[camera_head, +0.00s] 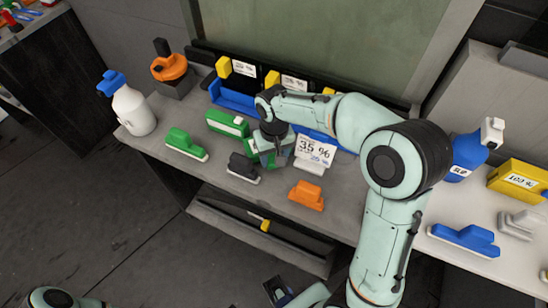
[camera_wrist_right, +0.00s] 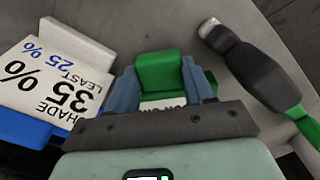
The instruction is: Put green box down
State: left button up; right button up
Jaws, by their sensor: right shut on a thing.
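My right gripper (camera_head: 269,155) is over the bench between the black squeegee and the 35 % sign. In the right wrist view, its two fingers are shut on a green box (camera_wrist_right: 163,70). A white label shows on the box's near side, partly hidden by the gripper. In the head view the gripper hides most of the held box, and I cannot tell whether it touches the bench. Another green block with a white label (camera_head: 227,123) lies just left of the gripper.
The grey bench (camera_head: 270,205) holds a green squeegee (camera_head: 185,145), a black squeegee (camera_head: 243,168), an orange squeegee (camera_head: 305,195) and a white-and-blue 35 % sign (camera_head: 314,153). A spray bottle (camera_head: 134,110) stands at the left end. Bare bench lies along the front edge.

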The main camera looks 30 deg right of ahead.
jog(key=shift+f, duration=0.55)
jog(key=shift+f, duration=0.2)
jog(key=o, duration=1.2)
jog(key=shift+c, duration=0.2)
jog(key=shift+r, duration=0.15)
